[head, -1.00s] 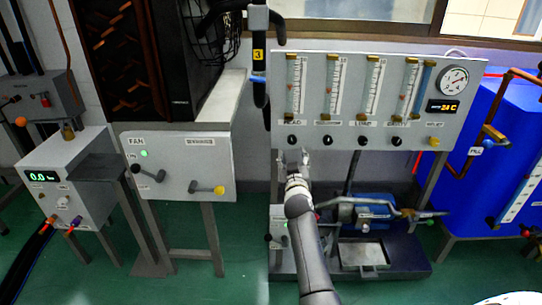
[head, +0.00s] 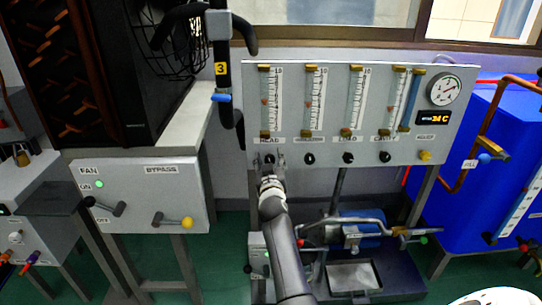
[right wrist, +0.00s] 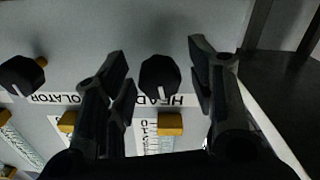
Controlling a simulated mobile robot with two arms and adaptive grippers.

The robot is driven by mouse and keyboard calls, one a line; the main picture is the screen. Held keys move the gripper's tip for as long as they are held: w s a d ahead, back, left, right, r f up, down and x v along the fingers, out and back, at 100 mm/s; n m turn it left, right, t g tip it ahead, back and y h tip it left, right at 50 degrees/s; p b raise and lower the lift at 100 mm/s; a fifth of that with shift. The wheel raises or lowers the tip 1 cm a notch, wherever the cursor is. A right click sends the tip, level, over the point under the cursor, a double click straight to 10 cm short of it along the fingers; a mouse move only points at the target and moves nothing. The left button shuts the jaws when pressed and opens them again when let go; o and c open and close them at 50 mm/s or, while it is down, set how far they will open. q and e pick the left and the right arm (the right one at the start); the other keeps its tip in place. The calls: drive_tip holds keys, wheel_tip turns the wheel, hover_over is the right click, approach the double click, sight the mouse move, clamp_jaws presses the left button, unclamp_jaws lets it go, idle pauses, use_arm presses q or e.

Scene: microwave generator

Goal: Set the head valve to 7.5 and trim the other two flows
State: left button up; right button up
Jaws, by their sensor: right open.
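The grey flow panel (head: 400,157) carries several upright flow tubes with black knobs below. The HEAD tube (head: 264,100) is at the far left; its float reading is too small to tell. The HEAD knob (right wrist: 160,78) is black with a white pointer line. My right gripper (head: 269,160) is open at this knob. In the right wrist view its fingers (right wrist: 158,62) stand on either side of the knob, with gaps showing. The other black knobs (head: 309,158), (head: 347,157) and (head: 385,156) are to the right, untouched. My left gripper is not in view.
A yellow knob (head: 425,155) and round gauge (head: 444,90) are at the panel's right end. The FAN and BYPASS box (head: 140,190) stands left. A blue tank (head: 480,200) is right. A black hanging hose (head: 238,130) is close left of the panel.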

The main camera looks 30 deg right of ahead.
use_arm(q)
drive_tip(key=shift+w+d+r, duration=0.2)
use_arm(e)
drive_tip(key=shift+w+d, duration=0.1)
drive_tip(key=shift+w, duration=0.1)
drive_tip(key=shift+c, duration=0.4)
drive_tip(key=c, duration=0.9)
drive_tip(key=n, duration=0.3)
drive_tip(key=shift+n, duration=0.4)
drive_tip(key=shift+c, duration=0.2)
drive_tip(key=shift+n, duration=0.8)
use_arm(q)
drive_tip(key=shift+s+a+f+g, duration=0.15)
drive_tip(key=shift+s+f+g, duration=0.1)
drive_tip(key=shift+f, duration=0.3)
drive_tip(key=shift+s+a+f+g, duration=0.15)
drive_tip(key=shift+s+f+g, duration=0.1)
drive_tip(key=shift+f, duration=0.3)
use_arm(e)
drive_tip(key=o, duration=0.9)
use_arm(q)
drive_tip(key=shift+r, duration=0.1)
use_arm(e)
drive_tip(key=shift+o, duration=0.6)
